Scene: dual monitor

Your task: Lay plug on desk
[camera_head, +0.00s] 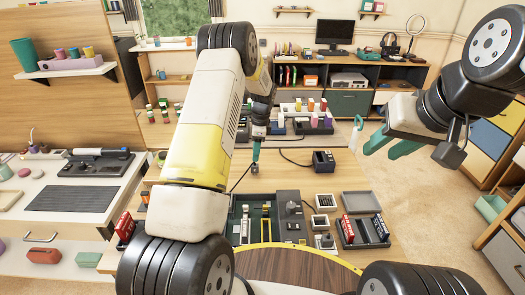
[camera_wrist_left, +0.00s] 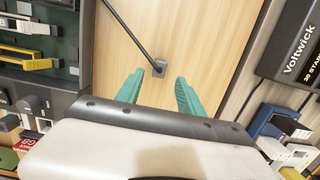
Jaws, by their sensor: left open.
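The plug (camera_wrist_left: 159,68) is a small dark grey block on the end of a black cable. In the left wrist view it shows against the bare wooden desk (camera_wrist_left: 185,25), just beyond the tips of my left gripper (camera_wrist_left: 168,75). The teal fingers are apart, with nothing held between them. The plug seems to rest on the desk.
An open dark case with slots (camera_head: 270,215) lies at the desk's front. A black box (camera_head: 323,161) with a cable stands to the right of my left gripper. Trays with red boxes (camera_head: 362,232) are at front right. Bins with colored items (camera_head: 313,122) line the back.

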